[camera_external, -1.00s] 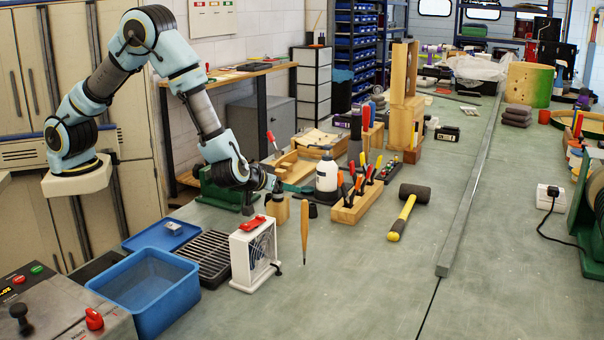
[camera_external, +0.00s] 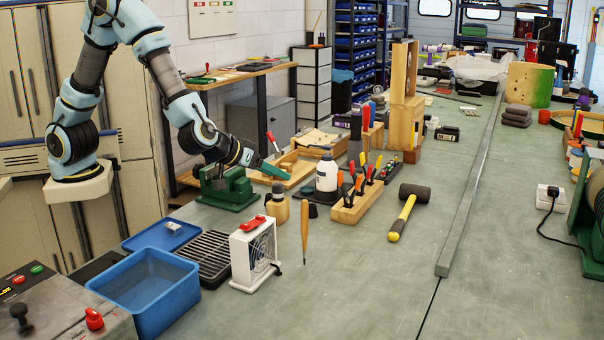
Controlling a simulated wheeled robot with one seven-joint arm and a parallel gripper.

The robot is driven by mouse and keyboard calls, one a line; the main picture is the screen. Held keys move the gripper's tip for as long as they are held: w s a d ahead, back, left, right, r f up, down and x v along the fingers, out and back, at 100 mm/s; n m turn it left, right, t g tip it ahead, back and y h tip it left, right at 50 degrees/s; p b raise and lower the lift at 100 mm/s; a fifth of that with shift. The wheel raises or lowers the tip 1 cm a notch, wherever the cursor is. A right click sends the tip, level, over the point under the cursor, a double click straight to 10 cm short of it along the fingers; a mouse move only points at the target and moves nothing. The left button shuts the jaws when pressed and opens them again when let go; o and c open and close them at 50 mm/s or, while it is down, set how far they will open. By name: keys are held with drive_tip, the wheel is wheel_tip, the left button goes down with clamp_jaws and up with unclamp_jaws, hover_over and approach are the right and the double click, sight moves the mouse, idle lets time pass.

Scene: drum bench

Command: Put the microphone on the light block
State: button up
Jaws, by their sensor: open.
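A small light wooden block (camera_external: 278,209) stands on the bench right of the vise.
A white fan box (camera_external: 250,258), an upright wooden-handled tool (camera_external: 304,235), a white bottle (camera_external: 326,177) and a tool rack (camera_external: 357,204) stand close by.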

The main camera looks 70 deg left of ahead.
drive_tip(key=s+a+f+m+g+h, duration=0.1)
drive_tip(key=s+a+m+g, duration=0.2)
drive_tip(key=s+a, duration=0.5)
drive_tip(key=s+a+f+m+g+h, duration=0.1)
drive_tip(key=s+a+m+g+h, duration=0.1)
drive_tip(key=s+a+g, duration=0.4)
drive_tip(key=s+a+m, duration=0.1)
drive_tip(key=s+a, duration=0.2)
drive_tip(key=s, duration=0.4)
drive_tip(key=shift+f+m+h, duration=0.25)
drive_tip(key=shift+m+h, duration=0.05)
drive_tip(key=shift+m, duration=0.1)
drive_tip(key=shift+s, duration=0.1)
